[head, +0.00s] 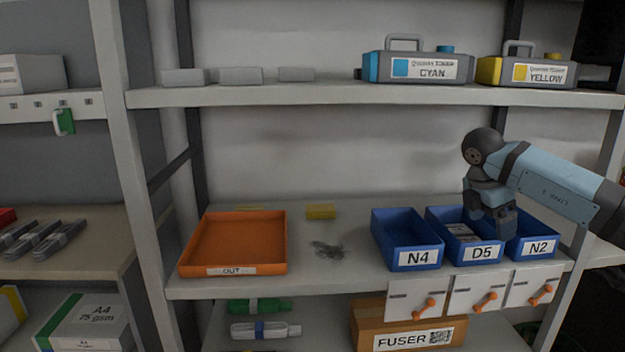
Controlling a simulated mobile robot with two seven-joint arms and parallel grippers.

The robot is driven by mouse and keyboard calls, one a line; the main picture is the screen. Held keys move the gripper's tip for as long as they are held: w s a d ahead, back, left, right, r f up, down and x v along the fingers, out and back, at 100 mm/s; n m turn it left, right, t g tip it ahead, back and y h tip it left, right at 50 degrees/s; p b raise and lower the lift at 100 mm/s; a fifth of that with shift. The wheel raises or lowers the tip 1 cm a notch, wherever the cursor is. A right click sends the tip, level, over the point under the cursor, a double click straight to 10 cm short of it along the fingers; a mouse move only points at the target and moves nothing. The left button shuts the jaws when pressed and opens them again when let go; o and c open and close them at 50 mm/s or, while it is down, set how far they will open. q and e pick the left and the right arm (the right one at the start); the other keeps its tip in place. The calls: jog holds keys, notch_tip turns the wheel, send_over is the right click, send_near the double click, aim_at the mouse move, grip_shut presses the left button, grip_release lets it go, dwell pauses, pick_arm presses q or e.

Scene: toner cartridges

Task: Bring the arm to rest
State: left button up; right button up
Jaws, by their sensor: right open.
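My right arm comes in from the right. Its gripper (494,222) points down over the blue bin marked D5 (481,254), close to the wall between it and the blue bin marked N2 (539,248). The jaws are open, and I see nothing held between them. Pale items (458,230) lie inside the D5 bin, partly hidden by its front wall and my gripper. The N2 bin is partly covered by my arm. My left gripper is not in view.
The blue bin N4 (417,259) stands left of D5. An orange OUT tray (231,270) sits at the shelf's left. A yellow block (320,211) and a dark tangle (328,249) lie between. The upper shelf holds CYAN (417,69) and YELLOW (538,72) cartridges.

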jog(key=s+a+f+n+y, duration=0.1)
jog(key=a+f+n+y, duration=0.4)
jog(key=a+f, duration=0.65)
jog(key=s+a+f+t+y, duration=0.1)
jog(key=s+a+f+y, duration=0.1)
jog(key=s+a+y, duration=0.9)
jog(key=s+a+f+y, duration=0.2)
jog(key=s+a+y, duration=0.55)
jog(key=a, duration=0.55)
jog(key=s+d+f+m+t+h, duration=0.3)
jog(key=d+f+m+t+h, duration=0.55)
jog(key=m+t, duration=0.8)
jog(key=s+d+f+m+g+h, duration=0.6)
jog(key=s+d+f+g+h, duration=0.15)
jog(key=s+f, duration=0.55)
pick_arm(q)
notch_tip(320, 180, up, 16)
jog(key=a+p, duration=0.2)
jog(key=p, duration=2.3)
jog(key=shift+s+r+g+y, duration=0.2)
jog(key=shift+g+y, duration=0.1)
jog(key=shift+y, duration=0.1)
pick_arm(e)
notch_tip(320, 180, up, 17)
jog(key=s+d, duration=0.1)
jog(key=d, duration=0.1)
jog(key=shift+d+n, duration=0.15)
jog(key=shift+n, duration=0.2)
